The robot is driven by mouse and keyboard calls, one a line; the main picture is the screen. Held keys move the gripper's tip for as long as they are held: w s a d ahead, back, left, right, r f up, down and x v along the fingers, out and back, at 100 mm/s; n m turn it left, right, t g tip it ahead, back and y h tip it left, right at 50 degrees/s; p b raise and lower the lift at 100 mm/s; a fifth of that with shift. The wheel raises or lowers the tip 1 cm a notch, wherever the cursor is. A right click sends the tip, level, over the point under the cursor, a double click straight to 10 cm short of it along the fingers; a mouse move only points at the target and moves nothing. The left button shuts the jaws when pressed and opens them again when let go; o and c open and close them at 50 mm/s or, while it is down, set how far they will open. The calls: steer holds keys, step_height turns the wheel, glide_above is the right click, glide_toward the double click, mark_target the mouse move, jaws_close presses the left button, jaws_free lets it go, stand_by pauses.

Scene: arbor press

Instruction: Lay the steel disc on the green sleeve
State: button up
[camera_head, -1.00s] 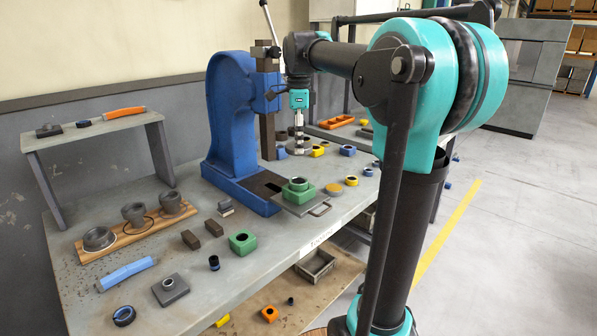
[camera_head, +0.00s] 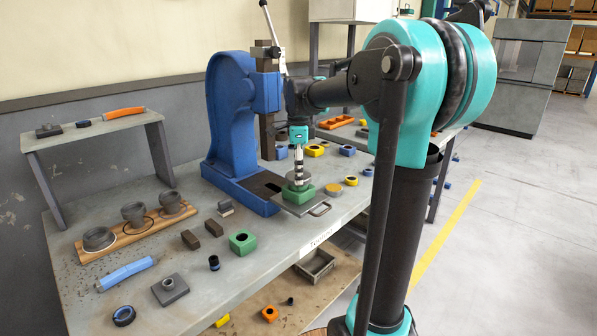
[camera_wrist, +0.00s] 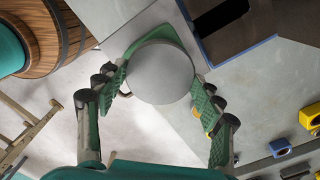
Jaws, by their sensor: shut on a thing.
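The steel disc (camera_wrist: 160,72) is a plain grey round plate, held between the green-padded fingers of my gripper (camera_wrist: 161,88). In the head view, my gripper (camera_head: 298,180) points straight down over the green sleeve. The sleeve's green block (camera_head: 301,195) sits on a grey plate with a loop handle in front of the blue press. In the wrist view, a green edge (camera_wrist: 150,33) shows past the disc's upper side. The disc hides the sleeve's top there. I cannot tell whether the disc touches the sleeve.
The blue arbor press (camera_head: 228,115) stands just behind and left of my gripper. A yellow round part (camera_head: 351,181) lies close on the right. Another green block (camera_head: 242,242) lies toward the front. A wooden board (camera_head: 137,228) with several grey cups is at the left.

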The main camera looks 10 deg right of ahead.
steer(key=o, duration=1.5)
step_height(320, 180, up, 12)
steer(key=shift+r, duration=0.1)
